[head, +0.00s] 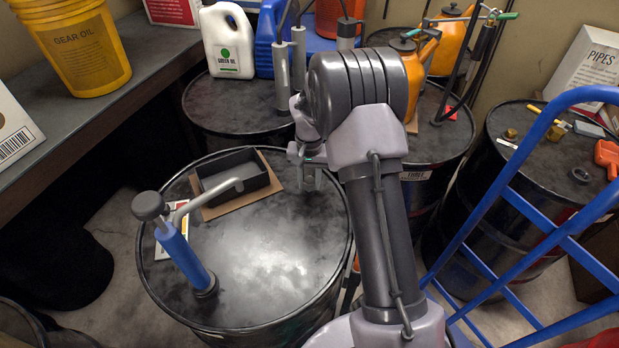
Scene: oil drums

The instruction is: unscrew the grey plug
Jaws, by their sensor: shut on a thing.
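My gripper (311,180) points down at the back right part of the front black drum's lid (270,262), close to the rim. Its fingers are shut on the grey plug, which is mostly hidden between them. I cannot tell whether the plug is seated in the lid or lifted.
On the same lid stand a blue hand pump (181,252) with a grey spout and an open dark tray (236,182) just left of my gripper. A blue hand truck (520,210) is at the right. More drums with jugs and cans stand behind. The lid's front middle is clear.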

